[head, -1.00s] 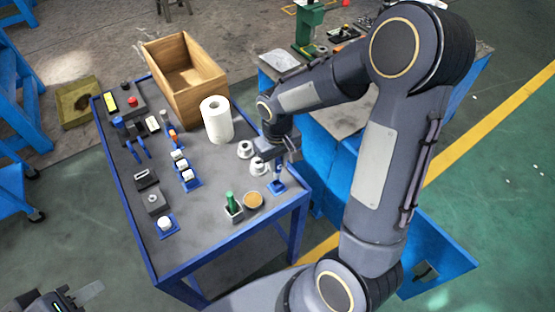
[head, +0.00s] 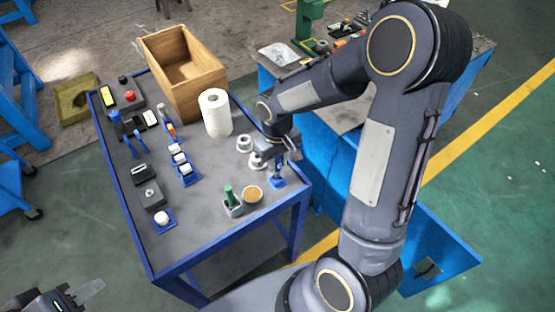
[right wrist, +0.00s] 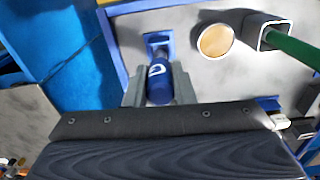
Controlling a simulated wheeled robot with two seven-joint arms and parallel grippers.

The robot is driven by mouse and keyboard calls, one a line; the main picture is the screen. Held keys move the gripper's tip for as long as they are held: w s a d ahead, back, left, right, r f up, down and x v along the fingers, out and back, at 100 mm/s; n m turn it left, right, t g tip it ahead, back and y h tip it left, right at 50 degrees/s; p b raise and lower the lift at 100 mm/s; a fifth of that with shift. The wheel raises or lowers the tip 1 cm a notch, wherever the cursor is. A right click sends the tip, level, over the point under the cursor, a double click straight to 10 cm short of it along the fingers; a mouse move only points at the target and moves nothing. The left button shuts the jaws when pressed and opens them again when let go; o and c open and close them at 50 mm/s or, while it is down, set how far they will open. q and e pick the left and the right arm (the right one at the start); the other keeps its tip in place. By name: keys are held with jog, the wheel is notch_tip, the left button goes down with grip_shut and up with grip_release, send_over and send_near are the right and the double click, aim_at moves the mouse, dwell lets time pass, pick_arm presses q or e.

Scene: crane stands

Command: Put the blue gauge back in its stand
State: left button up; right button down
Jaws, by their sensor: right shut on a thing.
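The blue gauge (right wrist: 158,85), with a white mark on it, is between the fingers of my right gripper (right wrist: 160,88), which is shut on it. In the right wrist view the blue stand (right wrist: 157,40) lies just beyond the gauge's far end. In the head view the stand (head: 277,183) is at the table's right front corner, right below my right gripper (head: 275,160). I cannot tell whether the gauge touches the stand. My left gripper (head: 68,301) is at the bottom left, away from the table; its opening is unclear.
The blue-edged table (head: 200,254) also bears a tan round disc (head: 252,194), a green-handled tool in a grey holder (head: 232,207), white round parts (head: 244,144), a paper roll (head: 216,113) and a wooden box (head: 205,97). Small devices line the left side.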

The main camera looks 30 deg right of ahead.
aim_at(277, 168)
jog(key=shift+f+b, duration=1.3)
jog(key=shift+f, duration=0.35)
jog(key=c, duration=1.1)
grip_release()
jog(key=shift+r, duration=0.1)
jog(key=shift+c, duration=0.2)
jog(key=shift+r+p, duration=2.1)
jog(key=shift+r, duration=0.45)
notch_tip(277, 168, up, 8)
jog(key=shift+f, duration=0.1)
jog(key=s+a+r+m+t+y, duration=0.1)
jog(key=s+a+r+t+y, duration=0.1)
jog(key=s, duration=0.6)
jog(key=s+a+r+t+y, duration=0.1)
jog(key=s+a+r+t, duration=0.1)
jog(key=s, duration=0.6)
jog(key=shift+s+r+m+t+y, duration=0.35)
jog(key=shift+r+m+t+y, duration=0.05)
jog(key=shift+r+t, duration=0.45)
